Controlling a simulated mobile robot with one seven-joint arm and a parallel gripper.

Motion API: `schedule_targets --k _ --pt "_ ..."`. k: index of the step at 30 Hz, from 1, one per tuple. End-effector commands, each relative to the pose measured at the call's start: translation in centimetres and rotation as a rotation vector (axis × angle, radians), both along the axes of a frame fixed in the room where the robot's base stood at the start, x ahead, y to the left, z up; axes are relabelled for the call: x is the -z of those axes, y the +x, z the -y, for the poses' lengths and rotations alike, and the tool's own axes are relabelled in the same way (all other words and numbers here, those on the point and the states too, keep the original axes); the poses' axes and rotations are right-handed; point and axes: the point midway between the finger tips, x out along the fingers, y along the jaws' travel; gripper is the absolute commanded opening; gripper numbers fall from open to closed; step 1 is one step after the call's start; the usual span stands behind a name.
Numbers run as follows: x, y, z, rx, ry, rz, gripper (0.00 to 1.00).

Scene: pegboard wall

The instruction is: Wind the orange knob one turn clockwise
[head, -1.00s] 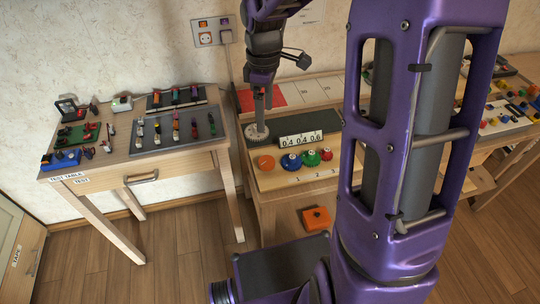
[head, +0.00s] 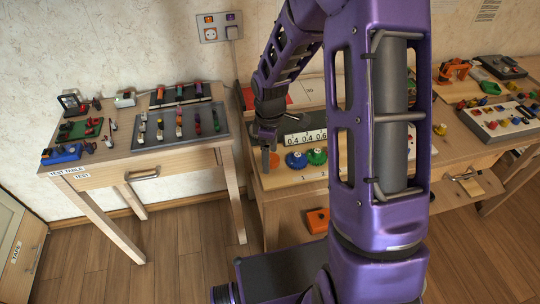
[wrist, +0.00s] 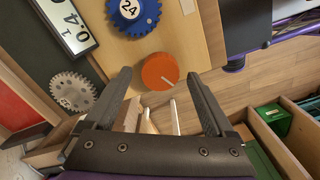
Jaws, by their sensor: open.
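The orange knob (wrist: 160,68) is round, with a white line on its face pointing to the lower right in the wrist view. It sits near the edge of the light wooden board. In the head view the knob (head: 275,160) is partly hidden by my gripper. My gripper (wrist: 159,76) is open and empty, with a fingertip to either side of the knob in the wrist view. I cannot tell whether the fingers touch it or how high they are above it. In the head view my gripper (head: 267,160) is at the knob's left.
A blue toothed knob (wrist: 134,14) and a green knob (head: 317,157) are beside the orange one. A number display (head: 305,138) stands behind them. A grey gear (wrist: 72,92) lies left of the board in the wrist view. An orange box (head: 318,220) is below the table.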

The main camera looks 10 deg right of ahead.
Motion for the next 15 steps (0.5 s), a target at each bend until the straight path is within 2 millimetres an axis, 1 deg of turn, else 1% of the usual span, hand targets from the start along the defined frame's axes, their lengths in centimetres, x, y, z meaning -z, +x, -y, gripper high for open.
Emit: schedule_targets --k 8,9,14,15 --pt "0.21 0.01 0.00 0.000 0.000 0.001 0.89" --pt "0.21 0.01 0.00 0.001 0.000 0.000 0.87" --pt "0.20 0.01 0.00 0.001 0.000 0.000 0.58" --pt "0.19 0.02 0.01 0.001 0.000 0.000 0.51"
